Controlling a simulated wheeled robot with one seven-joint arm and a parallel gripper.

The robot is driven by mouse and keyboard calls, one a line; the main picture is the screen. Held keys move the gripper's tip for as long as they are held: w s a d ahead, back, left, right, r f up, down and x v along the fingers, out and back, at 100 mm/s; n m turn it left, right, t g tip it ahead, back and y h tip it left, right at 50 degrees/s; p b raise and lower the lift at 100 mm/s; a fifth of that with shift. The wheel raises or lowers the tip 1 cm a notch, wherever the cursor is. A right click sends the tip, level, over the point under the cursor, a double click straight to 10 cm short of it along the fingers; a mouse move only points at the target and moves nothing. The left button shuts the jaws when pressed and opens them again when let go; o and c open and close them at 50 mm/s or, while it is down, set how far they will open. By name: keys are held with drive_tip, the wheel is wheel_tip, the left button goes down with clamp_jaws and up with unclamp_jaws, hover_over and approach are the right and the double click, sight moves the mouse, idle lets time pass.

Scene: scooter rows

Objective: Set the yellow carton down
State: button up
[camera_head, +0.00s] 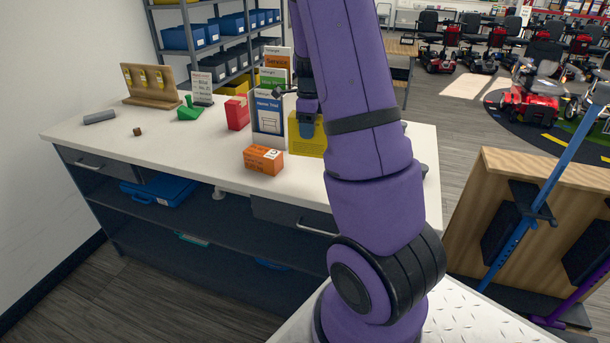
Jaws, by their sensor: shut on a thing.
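The yellow carton (304,146) is at the right part of the white counter (205,155), just behind and right of an orange box (263,160). My gripper (307,124) points down and is shut on the carton from above. My purple arm hides the carton's right side. The carton's lower edge is at or very near the counter top; I cannot tell whether it touches.
A leaflet stand (269,118) is close left of the carton. A red box (237,113), a green object (189,111), a grey cylinder (99,117) and a small brown cube (137,132) are farther left. The counter's front left is clear.

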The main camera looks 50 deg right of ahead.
sight(312, 154)
drive_tip(key=shift+s+d+r+m, duration=0.15)
drive_tip(key=shift+d+m, duration=0.15)
drive_tip(key=shift+m, duration=0.1)
drive_tip(key=shift+d+f, duration=0.1)
drive_tip(key=shift+f, duration=4.85)
drive_tip(key=shift+f, duration=0.15)
drive_tip(key=o, duration=1)
drive_tip(key=shift+o, duration=0.2)
